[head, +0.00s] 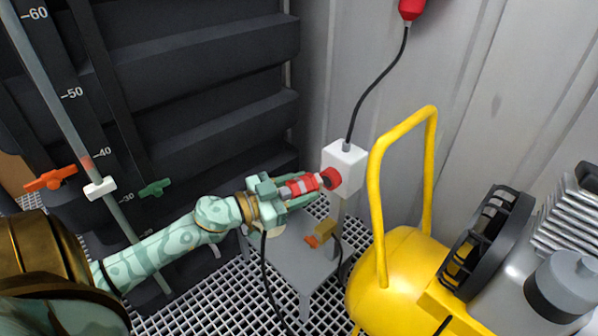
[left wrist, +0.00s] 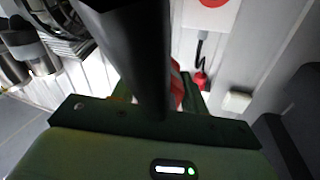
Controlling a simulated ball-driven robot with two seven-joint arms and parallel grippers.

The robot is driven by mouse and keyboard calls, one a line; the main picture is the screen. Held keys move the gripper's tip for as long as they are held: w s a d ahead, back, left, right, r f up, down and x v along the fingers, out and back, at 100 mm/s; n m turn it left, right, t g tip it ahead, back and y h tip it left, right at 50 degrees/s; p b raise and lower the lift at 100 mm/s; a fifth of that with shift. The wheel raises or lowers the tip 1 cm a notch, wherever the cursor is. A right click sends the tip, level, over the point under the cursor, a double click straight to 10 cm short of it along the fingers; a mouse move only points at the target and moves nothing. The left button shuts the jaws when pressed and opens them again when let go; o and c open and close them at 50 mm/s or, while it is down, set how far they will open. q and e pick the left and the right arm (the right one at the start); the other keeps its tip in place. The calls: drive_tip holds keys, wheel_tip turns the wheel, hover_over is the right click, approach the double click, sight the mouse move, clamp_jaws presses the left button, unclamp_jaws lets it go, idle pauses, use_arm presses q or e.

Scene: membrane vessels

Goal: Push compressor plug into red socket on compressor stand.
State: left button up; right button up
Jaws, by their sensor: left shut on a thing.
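The compressor plug (head: 299,187), red with a pale band, is between the fingers of my left gripper (head: 303,190), which is shut on it. The plug points right at the red socket (head: 331,178) on the white box of the stand (head: 348,160). Its front end is at the socket's mouth; I cannot tell whether it touches or has entered. In the left wrist view a black shape (left wrist: 132,50) covers much of the plug, with a red part (left wrist: 177,88) beside it. The socket is not clear there. My right gripper is not in view.
A yellow compressor (head: 400,275) with a tall handle stands right of the socket box. A grey small table (head: 290,260) with a yellow-orange item (head: 322,235) is below. A black cable rises from the box to a red wall connector (head: 411,8). Another cable hangs below my gripper.

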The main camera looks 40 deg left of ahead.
sight(327, 182)
use_arm(q)
drive_tip(key=w+a+f+n+y, duration=0.1)
drive_tip(key=w+f, duration=0.2)
drive_tip(key=w+a+f+n+y, duration=0.1)
drive_tip(key=w+f+n+y, duration=0.1)
drive_tip(key=w+f, duration=0.1)
drive_tip(key=w+a+f+n+t+y+b, duration=0.1)
drive_tip(key=w+f+n+y, duration=0.1)
drive_tip(key=w+f, duration=0.1)
drive_tip(key=shift+w+a+f, duration=0.2)
drive_tip(key=shift+w+f, duration=0.15)
drive_tip(key=shift+f, duration=0.15)
drive_tip(key=shift+w, duration=0.1)
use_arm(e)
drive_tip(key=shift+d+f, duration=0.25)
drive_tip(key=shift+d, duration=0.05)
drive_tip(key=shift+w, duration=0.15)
use_arm(q)
drive_tip(key=shift+r, duration=0.15)
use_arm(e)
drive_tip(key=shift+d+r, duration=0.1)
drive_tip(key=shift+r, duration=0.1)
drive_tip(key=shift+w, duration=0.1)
use_arm(q)
drive_tip(key=shift+w, duration=0.55)
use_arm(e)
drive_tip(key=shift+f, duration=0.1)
use_arm(q)
drive_tip(key=o, duration=1.4)
drive_tip(key=shift+c, duration=0.2)
